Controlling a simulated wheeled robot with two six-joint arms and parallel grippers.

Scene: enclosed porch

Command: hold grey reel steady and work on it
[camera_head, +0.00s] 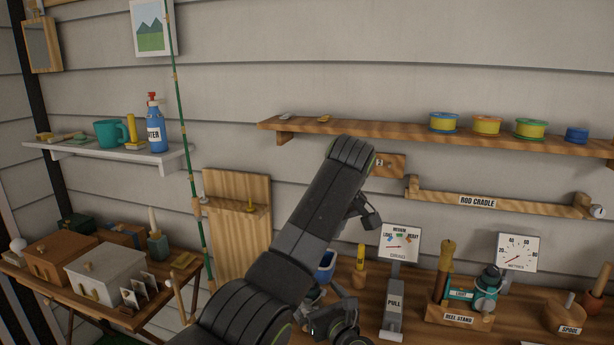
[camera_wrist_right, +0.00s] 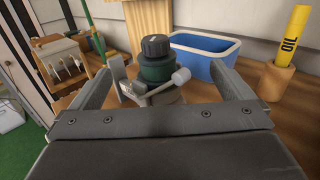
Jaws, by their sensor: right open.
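The reel (camera_wrist_right: 155,68) stands on the wooden bench in the right wrist view, with a black ridged knob on top, a dark green band and a grey lower part. Its crank ends in a pale round knob (camera_wrist_right: 181,76). My right gripper (camera_wrist_right: 162,82) is open, with one finger on each side of the reel; I cannot tell whether either touches it. In the head view my right gripper (camera_head: 335,318) is low over the bench, partly hidden by my own arm, and the reel is hard to make out there. My left gripper is not in view.
A blue bin (camera_wrist_right: 205,58) and an oil tube in a wooden holder (camera_wrist_right: 276,83) stand close behind the reel. A pull lever (camera_head: 393,305), a reel stand (camera_head: 459,319) with a teal reel (camera_head: 486,288), and a spool holder (camera_head: 565,317) stand to the right.

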